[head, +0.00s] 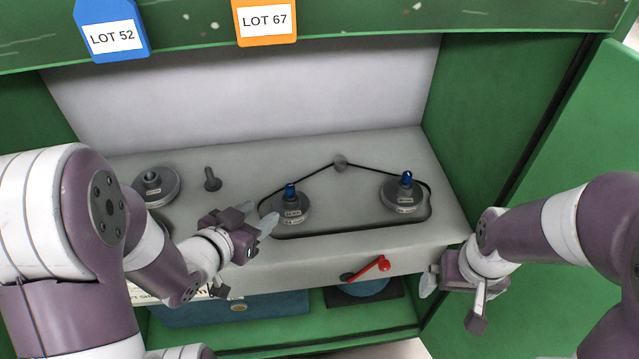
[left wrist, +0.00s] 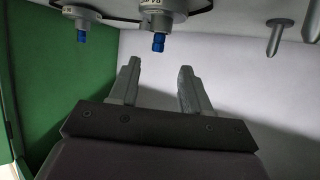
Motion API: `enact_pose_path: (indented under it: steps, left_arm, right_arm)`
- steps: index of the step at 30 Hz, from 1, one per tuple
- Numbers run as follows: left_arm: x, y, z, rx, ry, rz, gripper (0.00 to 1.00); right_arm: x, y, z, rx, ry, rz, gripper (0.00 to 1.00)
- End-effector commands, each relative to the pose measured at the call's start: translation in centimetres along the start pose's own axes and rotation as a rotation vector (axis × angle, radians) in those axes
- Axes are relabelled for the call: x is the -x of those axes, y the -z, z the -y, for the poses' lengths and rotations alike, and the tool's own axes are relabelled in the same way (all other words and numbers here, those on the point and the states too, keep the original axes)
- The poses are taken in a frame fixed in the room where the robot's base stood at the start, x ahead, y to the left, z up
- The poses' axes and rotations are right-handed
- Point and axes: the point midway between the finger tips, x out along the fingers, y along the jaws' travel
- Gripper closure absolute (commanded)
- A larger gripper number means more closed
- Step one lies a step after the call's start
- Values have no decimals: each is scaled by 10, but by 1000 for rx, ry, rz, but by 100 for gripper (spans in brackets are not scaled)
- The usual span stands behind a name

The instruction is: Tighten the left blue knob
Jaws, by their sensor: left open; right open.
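The left blue knob (head: 290,191) sits upright on top of a grey pulley (head: 290,210) on the grey bench top. It also shows in the left wrist view (left wrist: 158,42), ahead of my fingers. The right blue knob (head: 407,178) tops a second grey pulley (head: 404,196); the left wrist view shows it farther off (left wrist: 82,36). My left gripper (head: 258,216) is open and empty, just left of and in front of the left knob, apart from it. My right gripper (head: 430,284) is open and empty by the bench's front right corner.
A black belt (head: 310,179) runs round both pulleys and a small grey post (head: 340,163). A loose-looking grey pulley (head: 155,187) and a grey peg (head: 212,180) stand at the left. A red-handled lever (head: 368,270) sticks out in front. Green walls close the sides.

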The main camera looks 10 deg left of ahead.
Motion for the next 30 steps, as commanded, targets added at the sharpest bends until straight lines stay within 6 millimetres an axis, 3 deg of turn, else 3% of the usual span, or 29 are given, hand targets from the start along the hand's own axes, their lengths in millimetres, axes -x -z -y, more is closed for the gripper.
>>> enact_pose_path:
  steps: [5,12,18,23,30]
  left_arm:
    - [-15,7,-3,5,-14,-47,52]
    - [-78,7,-4,4,-14,-47,52]
    - [-113,12,-3,8,-10,-44,52]
    - [-125,14,-3,8,-10,-43,52]
    - [-127,15,-3,8,-8,-43,52]
  right_arm:
    - [-9,-1,0,0,0,0,0]
    - [-36,-4,0,0,0,0,0]
    - [-46,-6,0,0,0,0,0]
    - [-48,-6,0,0,0,0,0]
    - [-47,-6,0,0,0,0,0]
